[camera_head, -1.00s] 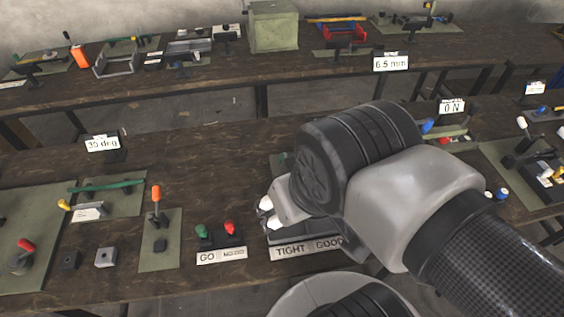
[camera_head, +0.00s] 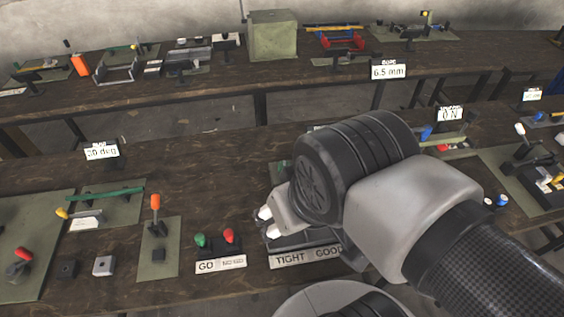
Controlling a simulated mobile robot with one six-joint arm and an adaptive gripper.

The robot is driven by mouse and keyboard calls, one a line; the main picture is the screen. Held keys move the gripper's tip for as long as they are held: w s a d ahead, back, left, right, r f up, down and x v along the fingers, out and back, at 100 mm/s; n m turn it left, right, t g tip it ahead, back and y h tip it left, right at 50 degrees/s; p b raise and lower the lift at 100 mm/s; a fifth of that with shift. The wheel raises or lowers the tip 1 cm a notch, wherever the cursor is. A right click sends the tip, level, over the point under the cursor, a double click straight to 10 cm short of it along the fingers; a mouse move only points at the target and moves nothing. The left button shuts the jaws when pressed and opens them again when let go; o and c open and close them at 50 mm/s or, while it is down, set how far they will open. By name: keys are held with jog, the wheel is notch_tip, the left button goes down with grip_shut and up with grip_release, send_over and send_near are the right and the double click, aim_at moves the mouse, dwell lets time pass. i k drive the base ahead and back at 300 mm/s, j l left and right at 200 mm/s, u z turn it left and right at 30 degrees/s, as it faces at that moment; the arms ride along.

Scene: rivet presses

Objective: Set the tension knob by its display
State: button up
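A small display reading "0 N" (camera_head: 450,114) stands on the near bench to the right, just beyond my arm. Blue and red parts (camera_head: 424,133) show below and beside it, partly hidden by my arm. I cannot make out a tension knob for certain. My gripper (camera_head: 264,221) hangs over the near bench with its pale fingertips pointing left, above the tray behind the "TIGHT GOOD" label (camera_head: 305,256). My wrist covers much of that tray. I see nothing held, but the gap between the fingers is unclear.
A "GO" label (camera_head: 221,264) with green and red levers stands left of my gripper. An orange-topped lever (camera_head: 155,203) and a "deg" display (camera_head: 102,151) are further left. A "6.5 mm" display (camera_head: 388,72) is on the back bench. Bare wood lies around the "deg" display.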

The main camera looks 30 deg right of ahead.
aim_at(442, 147)
jog(key=z, duration=2.15)
jog(key=i+l+u, duration=0.1)
jog(key=i, duration=0.15)
